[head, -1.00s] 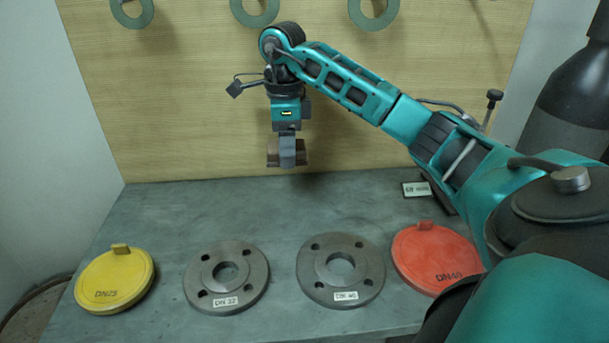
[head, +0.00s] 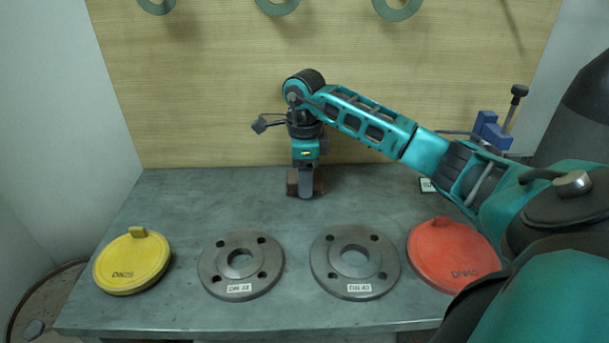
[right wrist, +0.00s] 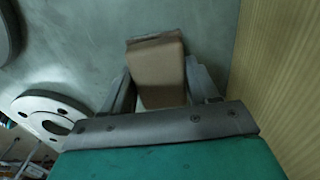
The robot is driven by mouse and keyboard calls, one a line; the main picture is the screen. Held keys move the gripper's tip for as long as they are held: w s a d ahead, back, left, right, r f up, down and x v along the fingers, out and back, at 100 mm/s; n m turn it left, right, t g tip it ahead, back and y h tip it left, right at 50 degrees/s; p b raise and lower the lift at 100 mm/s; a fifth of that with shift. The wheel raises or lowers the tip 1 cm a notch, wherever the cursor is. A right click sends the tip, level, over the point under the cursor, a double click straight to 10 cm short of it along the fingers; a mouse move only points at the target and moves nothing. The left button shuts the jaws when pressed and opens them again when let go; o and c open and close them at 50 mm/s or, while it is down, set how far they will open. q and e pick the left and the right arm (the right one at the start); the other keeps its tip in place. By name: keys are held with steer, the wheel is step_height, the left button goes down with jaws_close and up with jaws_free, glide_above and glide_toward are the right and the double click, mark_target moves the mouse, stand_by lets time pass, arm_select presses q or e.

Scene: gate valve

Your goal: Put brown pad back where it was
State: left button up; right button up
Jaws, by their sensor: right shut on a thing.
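The brown pad (head: 318,184) is a small brown block at the back middle of the grey bench, in front of the wood-panel wall. My right gripper (head: 305,193) points down and is shut on it, one finger hiding its middle. In the right wrist view the brown pad (right wrist: 158,70) sits between the two fingers of the right gripper (right wrist: 165,88). Whether the pad touches the bench is hard to tell. My left gripper is not in view.
The bench (head: 200,200) carries a yellow DN25 cover (head: 130,265), a DN32 flange (head: 240,285), a second grey flange (head: 353,285) and a red DN40 cover (head: 450,262) along its front. Green rings (head: 398,10) hang on the wall. The bench's back left is clear.

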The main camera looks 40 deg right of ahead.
steer(key=shift+f, duration=0.2)
steer(key=o, duration=1.1)
steer(key=shift+r, duration=0.1)
step_height(320, 180, up, 12)
steer(key=shift+r+p, duration=0.15)
steer(key=shift+p, duration=0.25)
